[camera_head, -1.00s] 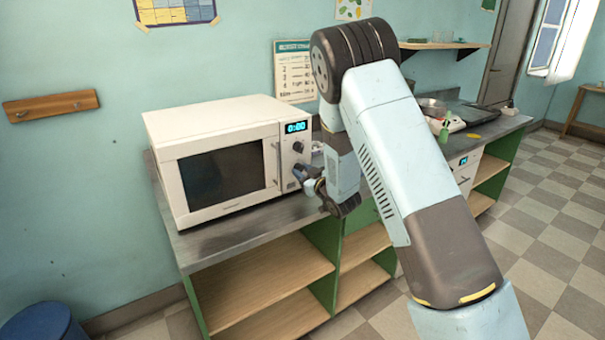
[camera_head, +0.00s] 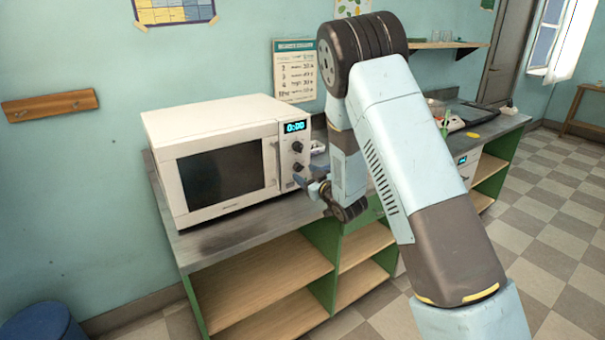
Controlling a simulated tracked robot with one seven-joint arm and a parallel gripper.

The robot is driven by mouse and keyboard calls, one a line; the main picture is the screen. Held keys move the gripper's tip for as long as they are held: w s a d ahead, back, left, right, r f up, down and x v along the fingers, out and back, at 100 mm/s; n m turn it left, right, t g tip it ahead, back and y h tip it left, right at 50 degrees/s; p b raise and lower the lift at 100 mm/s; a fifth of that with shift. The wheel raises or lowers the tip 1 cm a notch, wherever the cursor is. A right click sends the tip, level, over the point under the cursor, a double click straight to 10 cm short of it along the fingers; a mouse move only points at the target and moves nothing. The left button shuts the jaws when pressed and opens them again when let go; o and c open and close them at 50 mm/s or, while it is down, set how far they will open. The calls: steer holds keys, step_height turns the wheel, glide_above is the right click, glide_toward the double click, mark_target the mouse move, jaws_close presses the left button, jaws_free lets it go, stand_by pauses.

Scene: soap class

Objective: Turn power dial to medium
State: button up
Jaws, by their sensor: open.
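A white microwave (camera_head: 215,120) stands on the counter, its door closed and its display (camera_head: 294,127) reading 0:00. Its control panel has an upper black dial (camera_head: 297,146) and a lower black dial (camera_head: 298,166), both showing just right of the door handle. Their labels and pointer positions are too small to read. My gripper (camera_head: 307,176) is open, in front of the panel, just right of and slightly below the lower dial. It appears empty. I cannot tell whether a finger touches the panel.
The grey counter (camera_head: 215,238) has open wooden shelves below. A calendar-like sheet (camera_head: 295,70) hangs on the wall behind. Farther right, a scale-like device (camera_head: 447,124) and other small items stand on the counter. A blue bin (camera_head: 42,325) stands at lower left.

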steer(key=v, duration=1.1)
steer(key=shift+w, duration=0.1)
steer(key=s+d+r+m+g+h, duration=0.2)
steer(key=s+d+r+m+h, duration=0.15)
steer(key=d+r, duration=0.35)
steer(key=s+d+r+m+g+h, duration=0.1)
steer(key=s+d+r+m+h, duration=0.1)
steer(key=d+r+h, duration=0.55)
steer(key=s+d+r+m+g, duration=0.1)
steer(key=s+r+m+g, duration=0.1)
steer(key=s, duration=1.2)
steer(key=s+d+r+m+g+y, duration=0.1)
steer(key=s+r+g, duration=0.3)
steer(key=s, duration=1.1)
step_height(320, 180, up, 3)
steer(key=shift+f+m, duration=0.25)
steer(key=shift+m, duration=0.3)
